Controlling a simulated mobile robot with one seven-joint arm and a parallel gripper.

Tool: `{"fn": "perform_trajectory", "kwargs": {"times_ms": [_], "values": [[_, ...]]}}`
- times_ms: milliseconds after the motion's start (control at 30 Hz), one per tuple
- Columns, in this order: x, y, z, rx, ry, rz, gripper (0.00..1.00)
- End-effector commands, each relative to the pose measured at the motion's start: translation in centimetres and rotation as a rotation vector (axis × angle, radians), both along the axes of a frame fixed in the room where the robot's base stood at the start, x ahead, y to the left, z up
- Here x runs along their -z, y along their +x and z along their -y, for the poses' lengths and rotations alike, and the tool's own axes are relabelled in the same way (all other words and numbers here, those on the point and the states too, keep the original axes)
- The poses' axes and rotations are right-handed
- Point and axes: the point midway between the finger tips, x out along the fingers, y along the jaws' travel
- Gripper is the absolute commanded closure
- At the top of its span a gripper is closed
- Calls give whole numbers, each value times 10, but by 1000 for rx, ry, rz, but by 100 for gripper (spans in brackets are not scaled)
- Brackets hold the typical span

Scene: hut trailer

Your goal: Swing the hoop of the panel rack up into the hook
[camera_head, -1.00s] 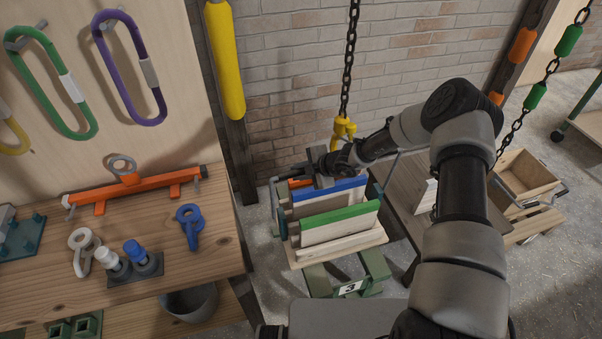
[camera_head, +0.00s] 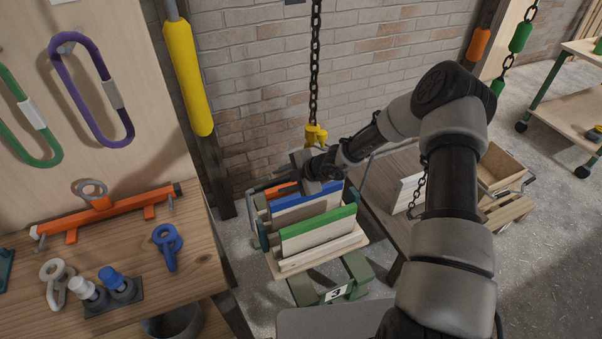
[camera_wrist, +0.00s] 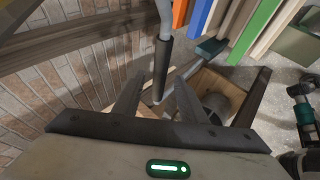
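The panel rack (camera_head: 318,256) holds upright panels with orange, blue and green top edges. Its grey hoop (camera_head: 250,203) is tilted low at the rack's back left, not in the hook. The yellow hook (camera_head: 315,136) hangs on a black chain just above and behind my gripper (camera_head: 287,174). In the wrist view, my gripper (camera_wrist: 158,82) is open. The hoop's dark sleeve (camera_wrist: 161,66) lies in the gap between the fingers or just beyond their tips; I cannot tell which. No grip on it shows. My wrist hides part of the hoop in the head view.
The rack stands on a green trestle (camera_head: 352,275) marked 3. A wooden workbench (camera_head: 190,265) with shackles and an orange bar is at left. A yellow padded post (camera_head: 188,80) stands near the brick wall. A low table (camera_head: 388,215) and a wooden crate (camera_head: 500,170) are at right.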

Motion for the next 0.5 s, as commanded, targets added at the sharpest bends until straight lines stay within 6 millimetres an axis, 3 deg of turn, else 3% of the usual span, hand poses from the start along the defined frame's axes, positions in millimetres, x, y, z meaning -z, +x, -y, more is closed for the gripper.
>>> {"fn": "perform_trajectory", "kwargs": {"times_ms": [300, 500], "values": [[-59, -35, 44, 2, 0, 2, 62], [-79, -50, 61, 2, -1, 1, 62]]}}
